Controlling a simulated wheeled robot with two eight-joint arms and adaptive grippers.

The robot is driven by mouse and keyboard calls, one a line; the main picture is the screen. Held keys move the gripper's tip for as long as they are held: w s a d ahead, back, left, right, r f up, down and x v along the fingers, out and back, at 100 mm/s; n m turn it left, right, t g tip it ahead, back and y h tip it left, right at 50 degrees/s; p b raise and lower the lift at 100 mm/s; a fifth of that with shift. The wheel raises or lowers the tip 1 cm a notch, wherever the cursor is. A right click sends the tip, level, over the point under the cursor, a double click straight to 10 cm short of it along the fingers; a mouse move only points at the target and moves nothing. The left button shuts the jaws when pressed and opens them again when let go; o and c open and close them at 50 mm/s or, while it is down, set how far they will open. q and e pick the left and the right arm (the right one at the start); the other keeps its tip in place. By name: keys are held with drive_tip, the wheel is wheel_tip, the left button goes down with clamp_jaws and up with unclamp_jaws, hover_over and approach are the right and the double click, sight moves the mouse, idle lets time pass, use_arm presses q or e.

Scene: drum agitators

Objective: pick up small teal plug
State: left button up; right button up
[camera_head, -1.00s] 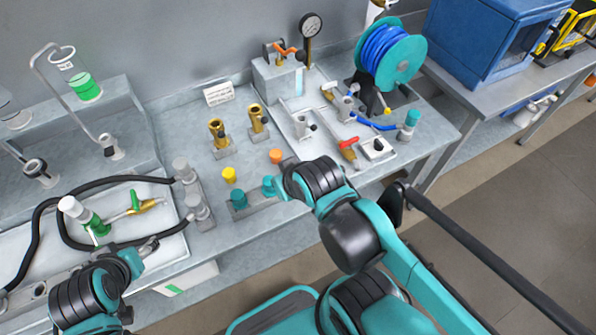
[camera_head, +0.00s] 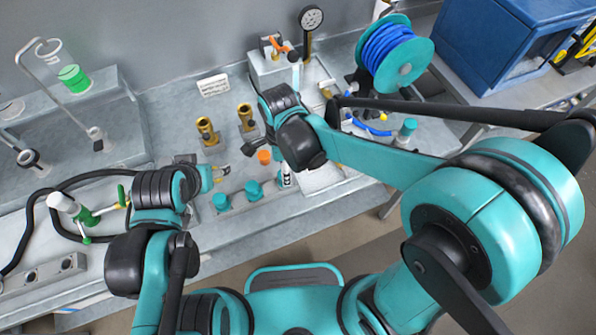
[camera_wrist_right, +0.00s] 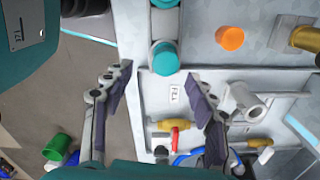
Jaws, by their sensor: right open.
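Two short teal plugs sit side by side on a grey strip near the bench's front edge in the head view, the left one (camera_head: 221,203) and the right one (camera_head: 254,190). I cannot tell which is the smaller. In the right wrist view, a round teal plug top (camera_wrist_right: 165,58) shows just above the gap between the fingers, with another teal plug (camera_wrist_right: 165,6) at the top edge. My right gripper (camera_wrist_right: 160,103) is open and empty, with its fingers apart. My left gripper (camera_head: 216,173) is behind the left teal plug; its finger opening is unclear.
An orange plug (camera_head: 264,156) stands close to my right gripper; it also shows in the wrist view (camera_wrist_right: 230,38). Two brass fittings (camera_head: 207,132) (camera_head: 246,117) stand behind. A blue hose reel (camera_head: 392,52) is at the right, and black hoses lie at the left.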

wheel_tip(320, 180, down, 2)
drive_tip(key=shift+a+f+b, duration=0.1)
drive_tip(key=shift+b, duration=0.25)
drive_tip(key=f, duration=0.1)
drive_tip(key=f+b, duration=0.1)
drive_tip(key=f, duration=0.1)
drive_tip(key=f+b, duration=0.1)
drive_tip(key=f, duration=0.1)
drive_tip(key=shift+w, duration=0.4)
drive_tip(key=c, duration=1.2)
